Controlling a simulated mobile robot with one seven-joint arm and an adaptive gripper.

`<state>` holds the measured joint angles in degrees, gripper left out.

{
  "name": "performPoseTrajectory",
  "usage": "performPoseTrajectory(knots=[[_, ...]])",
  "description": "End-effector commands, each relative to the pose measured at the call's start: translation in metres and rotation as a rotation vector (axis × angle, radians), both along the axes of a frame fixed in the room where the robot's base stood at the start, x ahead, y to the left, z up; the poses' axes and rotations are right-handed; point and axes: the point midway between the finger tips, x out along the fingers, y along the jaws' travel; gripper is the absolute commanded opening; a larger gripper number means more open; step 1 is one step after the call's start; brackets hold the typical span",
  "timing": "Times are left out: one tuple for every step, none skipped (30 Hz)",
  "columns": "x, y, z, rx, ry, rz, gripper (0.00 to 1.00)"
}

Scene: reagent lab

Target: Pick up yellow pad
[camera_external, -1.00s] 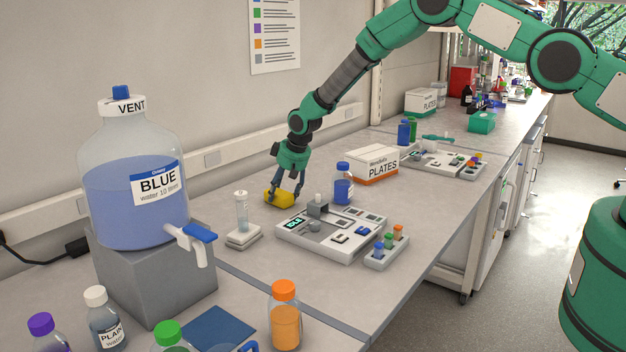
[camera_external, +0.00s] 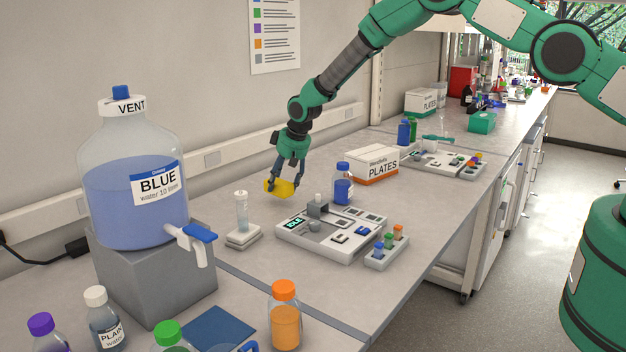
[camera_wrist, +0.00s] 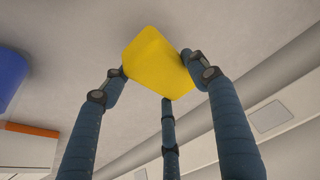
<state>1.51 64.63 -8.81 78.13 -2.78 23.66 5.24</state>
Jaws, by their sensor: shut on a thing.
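The yellow pad (camera_external: 281,187) is a small yellow block held above the grey bench, tilted. My gripper (camera_external: 285,184) has its fingers around it and is shut on it. In the wrist view the yellow pad (camera_wrist: 157,62) fills the space between the fingertips of my gripper (camera_wrist: 158,78), with blue-grey fingers at its left, right and below. The bench shows behind it, with the pad appearing clear of the surface.
A white device (camera_external: 330,234) and a blue bottle (camera_external: 343,184) stand to the right on the bench. A clear tube on a small stand (camera_external: 242,218) is nearer the camera. The wall is close on the left.

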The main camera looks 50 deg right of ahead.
Motion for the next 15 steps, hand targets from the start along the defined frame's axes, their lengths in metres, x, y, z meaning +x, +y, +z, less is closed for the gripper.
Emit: performPoseTrajectory(knots=[[0.001, 0.0, 0.01, 0.0, -0.003, 0.0, 0.33], [0.001, 0.0, 0.015, 0.0, -0.004, 0.0, 0.33], [0.001, 0.0, 0.02, 0.0, -0.003, 0.0, 0.33], [0.001, 0.0, 0.025, 0.0, -0.004, 0.0, 0.33], [0.001, 0.0, 0.029, 0.0, -0.004, 0.0, 0.33], [0.001, 0.0, 0.034, 0.0, -0.002, 0.0, 0.33], [0.001, 0.0, 0.038, 0.0, -0.002, 0.0, 0.33], [0.001, 0.0, 0.042, 0.0, -0.002, 0.0, 0.33], [0.001, 0.0, 0.047, 0.0, -0.003, 0.0, 0.33], [0.001, 0.0, 0.051, 0.0, -0.003, 0.0, 0.33], [0.001, 0.0, 0.053, 0.0, -0.003, 0.0, 0.33], [0.001, 0.0, 0.056, 0.0, -0.002, 0.0, 0.33], [0.001, 0.0, 0.058, 0.0, -0.002, 0.0, 0.33], [0.001, 0.0, 0.061, 0.0, -0.002, 0.0, 0.33], [0.001, 0.0, 0.063, 0.0, -0.002, 0.0, 0.33]])
